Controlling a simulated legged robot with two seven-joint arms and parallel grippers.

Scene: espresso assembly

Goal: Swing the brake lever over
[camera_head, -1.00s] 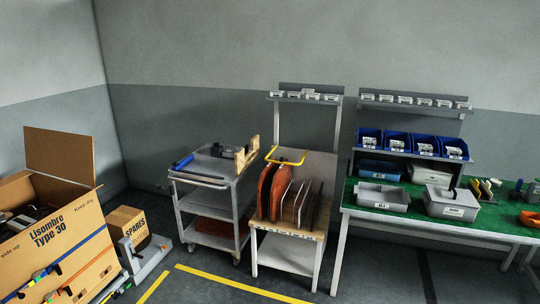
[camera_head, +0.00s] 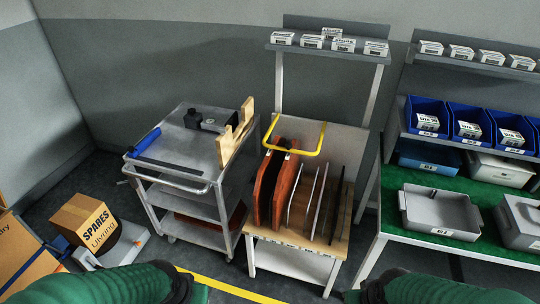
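I cannot tell for certain which part is the brake lever. A yellow U-shaped bar (camera_head: 318,139) stands out over the top of a wooden rack (camera_head: 298,238) that holds upright panels. A grey metal trolley (camera_head: 196,160) stands left of the rack, with a pale push handle (camera_head: 172,184) along its front. Only my green arm links show at the bottom edge, one at the left and one at the right. Neither gripper is in view.
On the trolley top lie a blue-handled tool (camera_head: 146,140), a dark bar and a wooden piece (camera_head: 236,134). A SPARES box (camera_head: 84,220) is at lower left. A green bench (camera_head: 405,217) with a grey bin (camera_head: 440,212) stands at right. Floor before the trolley is partly clear.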

